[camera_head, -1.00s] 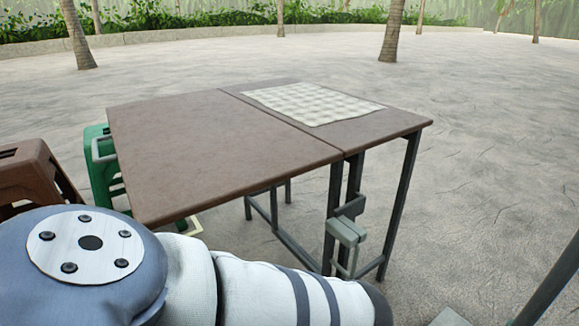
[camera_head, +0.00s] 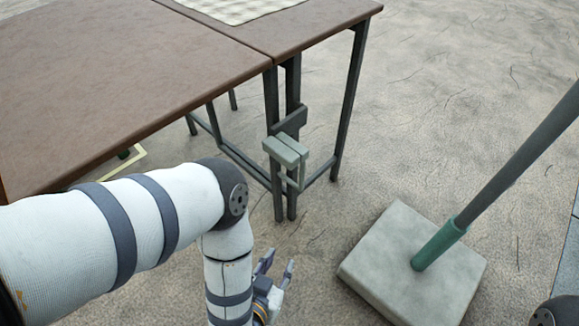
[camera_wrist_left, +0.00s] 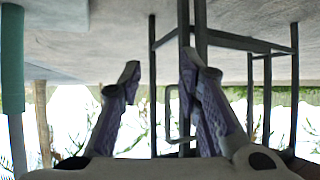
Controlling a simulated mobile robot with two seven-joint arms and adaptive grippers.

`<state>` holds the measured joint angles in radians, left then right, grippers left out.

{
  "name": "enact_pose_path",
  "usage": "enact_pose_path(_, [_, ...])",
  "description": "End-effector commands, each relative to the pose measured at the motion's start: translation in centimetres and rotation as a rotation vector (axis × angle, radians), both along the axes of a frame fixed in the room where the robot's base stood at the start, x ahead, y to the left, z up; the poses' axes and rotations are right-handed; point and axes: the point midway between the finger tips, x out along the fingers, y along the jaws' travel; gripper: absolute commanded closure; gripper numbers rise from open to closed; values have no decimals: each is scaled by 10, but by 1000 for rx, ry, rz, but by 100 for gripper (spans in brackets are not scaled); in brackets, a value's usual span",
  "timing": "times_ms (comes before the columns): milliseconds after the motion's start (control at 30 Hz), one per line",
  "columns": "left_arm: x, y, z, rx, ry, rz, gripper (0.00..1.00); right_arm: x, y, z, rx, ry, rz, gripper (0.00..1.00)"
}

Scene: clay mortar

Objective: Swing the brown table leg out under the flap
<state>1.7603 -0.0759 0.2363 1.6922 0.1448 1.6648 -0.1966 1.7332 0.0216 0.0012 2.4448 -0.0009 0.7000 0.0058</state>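The table's large brown left leaf (camera_head: 120,85), seemingly the flap, lies level beside the narrower right part (camera_head: 310,25). Two dark grey uprights (camera_head: 272,110) stand close together at the near end of the seam; I see no brown leg. A pale grey-green block with a looped handle (camera_head: 288,152) is on these uprights. In the left wrist view, the uprights (camera_wrist_left: 201,40) and the handle loop (camera_wrist_left: 172,125) show beyond the fingers. My left gripper (camera_head: 276,272) is open and empty, below and in front of the handle, apart from it; its spread fingers show in the wrist view (camera_wrist_left: 160,76).
A pale square parasol base (camera_head: 400,275) with a green sleeve and a slanting dark pole (camera_head: 520,150) stands to the right. A checked cloth (camera_head: 235,8) lies on the table.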

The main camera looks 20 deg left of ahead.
Motion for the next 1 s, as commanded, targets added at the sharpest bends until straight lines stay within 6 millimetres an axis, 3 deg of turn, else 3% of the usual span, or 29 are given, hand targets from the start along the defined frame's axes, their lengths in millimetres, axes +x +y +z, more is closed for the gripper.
enact_pose_path(33, [35, -3, 25, 16, -165, 40, 69, 0, 0, 0, 0, 0, 0, 60])
enact_pose_path(100, [67, -3, 60, 46, -356, 99, 69, 0, 0, 0, 0, 0, 0, 60])
enact_pose_path(233, [91, 0, 95, 79, -535, 165, 69, 0, 0, -2, 0, 1, 0, 60])
enact_pose_path(400, [119, 8, 91, 84, -550, 174, 69, -6, 1, -23, 3, 33, 2, 60])
enact_pose_path(700, [188, 24, 95, 82, -549, 171, 69, -12, 2, -35, 4, 60, 4, 60])
enact_pose_path(833, [204, 28, 97, 82, -549, 170, 69, -15, 1, -37, 6, 70, 6, 60])
enact_pose_path(1000, [209, 29, 99, 81, -549, 170, 69, -15, 1, -37, 5, 72, 6, 60])
